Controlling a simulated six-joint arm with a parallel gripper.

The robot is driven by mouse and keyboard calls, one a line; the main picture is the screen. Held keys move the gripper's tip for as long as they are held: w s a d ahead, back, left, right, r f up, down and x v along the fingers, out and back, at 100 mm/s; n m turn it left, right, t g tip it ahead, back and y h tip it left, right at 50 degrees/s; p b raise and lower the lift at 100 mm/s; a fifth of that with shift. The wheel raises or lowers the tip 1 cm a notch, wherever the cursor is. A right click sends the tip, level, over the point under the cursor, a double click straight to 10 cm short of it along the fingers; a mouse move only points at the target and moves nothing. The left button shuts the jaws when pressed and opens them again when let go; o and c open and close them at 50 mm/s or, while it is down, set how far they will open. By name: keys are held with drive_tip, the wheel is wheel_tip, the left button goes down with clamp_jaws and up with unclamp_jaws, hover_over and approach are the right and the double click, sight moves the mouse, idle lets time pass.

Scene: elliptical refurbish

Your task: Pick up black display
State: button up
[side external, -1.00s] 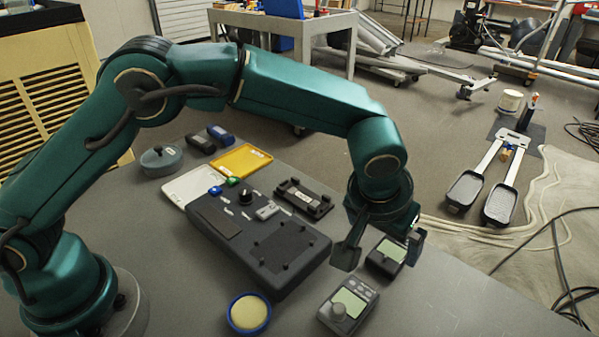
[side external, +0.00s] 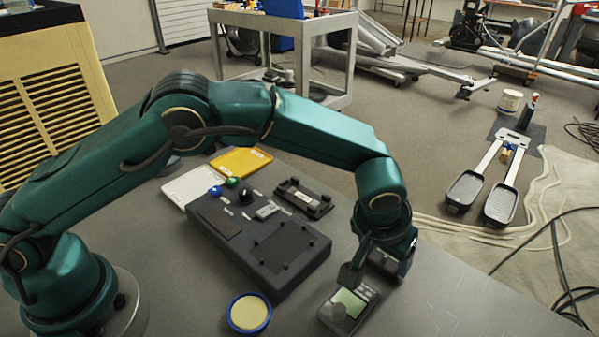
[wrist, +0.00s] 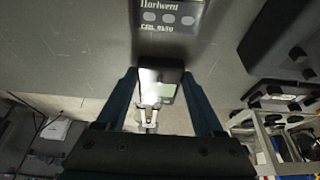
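The black display (side external: 383,262), a small dark box with a pale green screen, stands on the grey table. In the side view my gripper (side external: 378,275) is low over it, with one finger on each side, and covers most of it. In the wrist view the black display (wrist: 160,77) shows between the two fingers of my gripper (wrist: 159,76). The fingers are apart, and a gap shows between them and the display's sides. I cannot tell exactly how low the fingertips are against it.
A blue-rimmed round dish (side external: 249,313) is front left. The right front table is clear.

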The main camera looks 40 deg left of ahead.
drive_tip(key=c, duration=0.3)
drive_tip(key=shift+r, duration=0.1)
